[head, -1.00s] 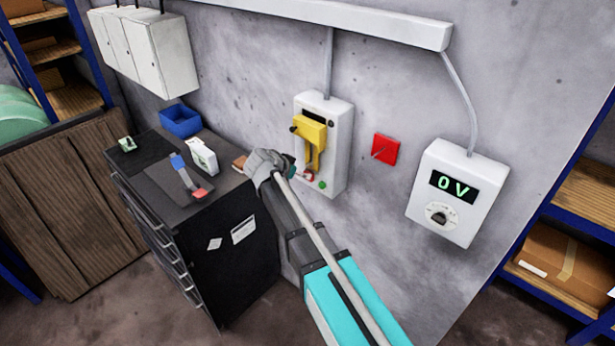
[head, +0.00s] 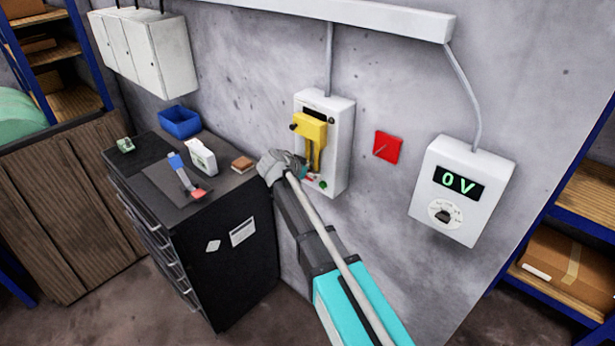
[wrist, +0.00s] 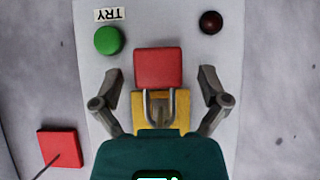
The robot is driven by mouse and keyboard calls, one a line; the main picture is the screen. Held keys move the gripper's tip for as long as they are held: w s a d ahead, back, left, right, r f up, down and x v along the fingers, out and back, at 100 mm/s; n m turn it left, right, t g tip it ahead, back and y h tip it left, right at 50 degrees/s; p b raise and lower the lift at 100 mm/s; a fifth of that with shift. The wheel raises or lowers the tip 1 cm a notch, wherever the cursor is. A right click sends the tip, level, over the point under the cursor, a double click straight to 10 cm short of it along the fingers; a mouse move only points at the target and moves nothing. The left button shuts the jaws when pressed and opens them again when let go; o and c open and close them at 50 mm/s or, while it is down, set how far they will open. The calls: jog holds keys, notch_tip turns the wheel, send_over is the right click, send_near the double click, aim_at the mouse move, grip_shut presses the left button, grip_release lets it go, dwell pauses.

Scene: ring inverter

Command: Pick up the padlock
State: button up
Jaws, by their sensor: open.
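The padlock (wrist: 158,68) has a red body and a grey metal shackle. In the wrist view it is at the centre, with its shackle at the yellow switch handle (wrist: 180,108); whether it is locked through it I cannot tell. In the head view the yellow handle (head: 311,130) is on the white wall box (head: 341,120), and my gripper mostly hides the padlock. My gripper (wrist: 160,75) is open, with one finger on each side of the padlock body and gaps between. It also shows in the head view (head: 300,170), close to the box's lower part.
A green button (wrist: 107,40) and a dark red lamp (wrist: 210,22) flank the padlock. A black cabinet (head: 220,275) with small items stands left.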

dwell(0.4)
jog(key=c, duration=1.3)
jog(key=shift+r, duration=0.15)
jog(key=shift+r+p, duration=0.3)
jog(key=shift+p, duration=0.15)
jog(key=s+a, duration=1.1)
jog(key=s, duration=0.3)
jog(key=shift+s+f, duration=0.1)
jog(key=shift+f, duration=0.05)
